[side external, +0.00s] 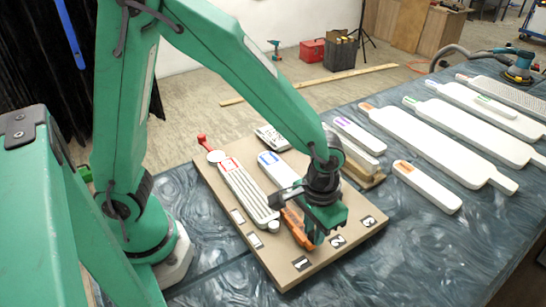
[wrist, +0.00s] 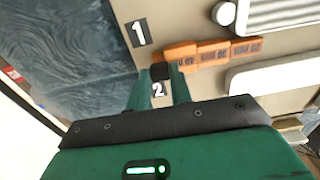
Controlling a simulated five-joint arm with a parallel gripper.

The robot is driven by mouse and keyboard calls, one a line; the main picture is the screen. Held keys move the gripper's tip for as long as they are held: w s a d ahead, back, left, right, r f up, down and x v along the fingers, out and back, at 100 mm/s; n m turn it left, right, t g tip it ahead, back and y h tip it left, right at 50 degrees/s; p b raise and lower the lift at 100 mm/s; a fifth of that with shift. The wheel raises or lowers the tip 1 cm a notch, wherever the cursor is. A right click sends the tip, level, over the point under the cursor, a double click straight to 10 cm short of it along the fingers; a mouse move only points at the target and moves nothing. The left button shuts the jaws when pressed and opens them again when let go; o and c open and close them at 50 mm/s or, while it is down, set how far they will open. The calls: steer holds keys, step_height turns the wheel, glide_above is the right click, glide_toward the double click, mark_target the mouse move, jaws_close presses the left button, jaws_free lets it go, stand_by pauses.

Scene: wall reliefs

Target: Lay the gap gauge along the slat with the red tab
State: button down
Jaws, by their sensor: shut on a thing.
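The gap gauge is an orange stepped bar (side external: 297,229) with dark markings; in the wrist view the orange bar (wrist: 212,52) runs between two white slats. My gripper (side external: 318,236) is low over the front of the board, at the gauge's near end. In the wrist view my gripper (wrist: 158,74) has a small black piece between its fingertips, next to the gauge's end. The slat with the red tab (side external: 245,192) is white and ridged, left of the gauge; its ridged part (wrist: 285,14) shows at upper right. The gauge looks apart from it; its height is unclear.
The tan board (side external: 222,206) bears number plates 1 (side external: 301,263), 2 (side external: 337,241) and 3 (side external: 369,221). A blue-tabbed slat (side external: 276,168) lies right of the gauge. Several loose white slats, one orange-tabbed (side external: 427,187), lie on the table (side external: 440,262). Its front right is clear.

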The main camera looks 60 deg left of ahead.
steer(key=shift+f, duration=0.3)
steer(key=c, duration=1.2)
jaws_free()
steer(key=shift+o, duration=0.2)
steer(key=shift+r, duration=3.9)
